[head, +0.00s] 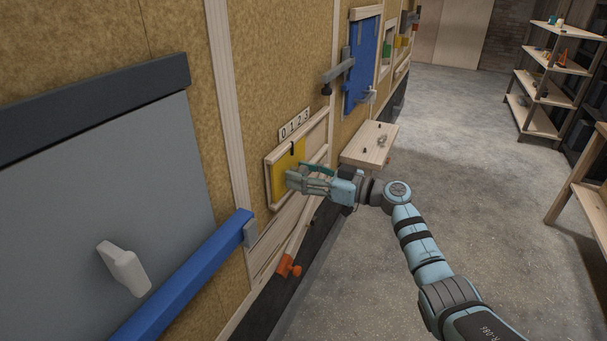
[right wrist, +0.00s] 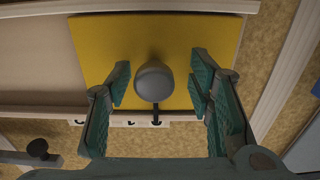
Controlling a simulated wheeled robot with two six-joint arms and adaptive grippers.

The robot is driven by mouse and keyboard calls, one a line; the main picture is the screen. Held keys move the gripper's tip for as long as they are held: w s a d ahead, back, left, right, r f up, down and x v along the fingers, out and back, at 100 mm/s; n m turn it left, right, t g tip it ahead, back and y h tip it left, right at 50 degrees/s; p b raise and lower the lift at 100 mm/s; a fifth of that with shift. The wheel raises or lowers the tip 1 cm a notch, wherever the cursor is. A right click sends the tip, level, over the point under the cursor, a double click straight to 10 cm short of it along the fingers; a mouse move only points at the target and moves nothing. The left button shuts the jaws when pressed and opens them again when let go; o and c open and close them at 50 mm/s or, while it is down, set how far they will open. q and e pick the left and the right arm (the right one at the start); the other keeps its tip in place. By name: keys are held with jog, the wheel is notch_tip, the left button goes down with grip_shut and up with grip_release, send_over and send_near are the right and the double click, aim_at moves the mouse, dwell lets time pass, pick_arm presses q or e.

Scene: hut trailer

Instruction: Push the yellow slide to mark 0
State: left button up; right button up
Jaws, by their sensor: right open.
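The yellow slide (head: 279,185) sits in a wooden frame (head: 325,130) on the wall, towards its left end. A white strip (head: 294,125) above the frame carries marks 0, 1, 2 and 3. The slide's black pointer (head: 291,147) stands near marks 0 and 1; I cannot tell exactly where. My right gripper (head: 292,178) is at the slide. In the right wrist view, the slide (right wrist: 180,45) has a grey round knob (right wrist: 154,82) between my open fingers, with a gap on both sides. The fingers partly hide the strip there. My left gripper is out of view.
A grey panel (head: 100,170) with a white handle (head: 124,268) and a blue bar (head: 185,282) is at the left. An orange-ended wooden bar (head: 288,266) is below the frame. A small wooden shelf (head: 366,147) juts out right of it. Open floor (head: 460,150) lies right.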

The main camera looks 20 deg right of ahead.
jog(key=shift+s+d, duration=0.2)
jog(key=shift+d, duration=0.15)
jog(key=v, duration=1.1)
jog(key=shift+s, duration=0.2)
jog(key=shift+a, duration=0.15)
